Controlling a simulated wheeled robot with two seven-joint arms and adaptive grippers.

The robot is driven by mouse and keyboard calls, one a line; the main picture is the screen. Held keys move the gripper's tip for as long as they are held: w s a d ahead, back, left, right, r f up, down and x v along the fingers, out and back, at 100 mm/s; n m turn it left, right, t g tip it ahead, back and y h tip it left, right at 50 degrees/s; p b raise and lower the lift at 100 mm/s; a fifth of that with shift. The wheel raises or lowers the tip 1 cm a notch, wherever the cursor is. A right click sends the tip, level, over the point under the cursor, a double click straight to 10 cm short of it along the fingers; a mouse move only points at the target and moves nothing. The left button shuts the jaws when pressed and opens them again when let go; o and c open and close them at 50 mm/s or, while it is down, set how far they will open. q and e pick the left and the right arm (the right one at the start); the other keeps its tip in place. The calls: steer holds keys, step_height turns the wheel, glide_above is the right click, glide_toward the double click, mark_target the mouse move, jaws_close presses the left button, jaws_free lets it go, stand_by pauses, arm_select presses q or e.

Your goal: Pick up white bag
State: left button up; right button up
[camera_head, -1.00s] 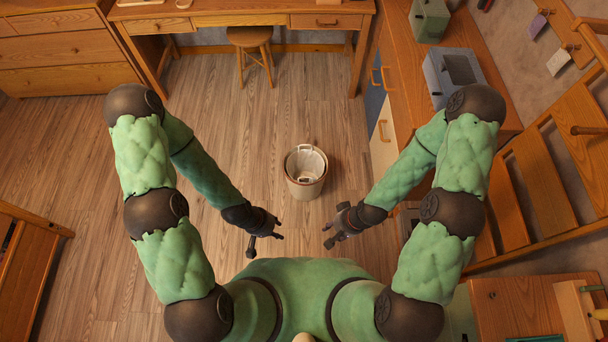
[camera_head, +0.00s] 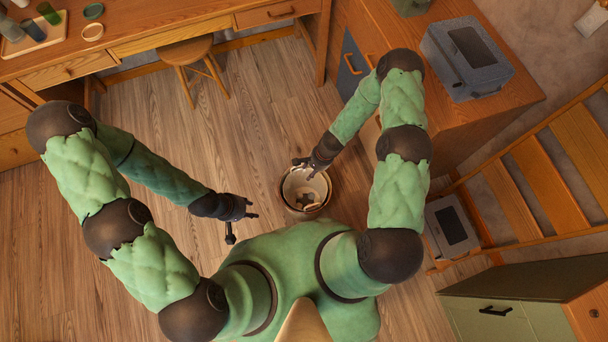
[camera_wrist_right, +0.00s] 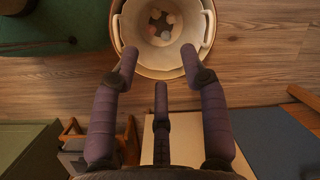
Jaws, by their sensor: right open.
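The white bag (camera_head: 293,187) sits inside a round bin (camera_head: 305,213) on the wooden floor. Its pale lining shows in the right wrist view (camera_wrist_right: 142,35), with several small items at the bottom and handle-like loops at its rim. My right gripper (camera_head: 304,169) is over the far edge of the bin in the head view. In the wrist view its open, empty fingers (camera_wrist_right: 158,54) overlap the near rim; whether they touch it I cannot tell. My left gripper (camera_head: 243,226) is left of the bin, with its fingers spread and empty.
A wooden desk (camera_head: 180,40) with a stool (camera_head: 186,53) stands at the back. A cabinet with a grey box (camera_head: 465,58) stands to the right. A ladder (camera_head: 540,165) leans at far right, near another grey box (camera_head: 451,226). Floor left of the bin is clear.

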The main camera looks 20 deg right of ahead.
steer(key=w+d+f+m+t+y+b, duration=0.1)
steer(key=w+d+f+m+t+b, duration=0.25)
steer(key=w+f, duration=0.55)
steer(key=shift+m+g, duration=0.85)
steer(key=shift+m, duration=0.1)
steer(key=shift+s+a+b+x, duration=0.15)
steer(key=shift+b+x, duration=1.35)
steer(key=shift+x, duration=1.3)
steer(key=shift+s+a+b+x, duration=0.15)
steer(key=shift+b+x, duration=1.35)
steer(key=shift+x, duration=1.25)
steer(key=shift+r, duration=0.1)
jaws_close()
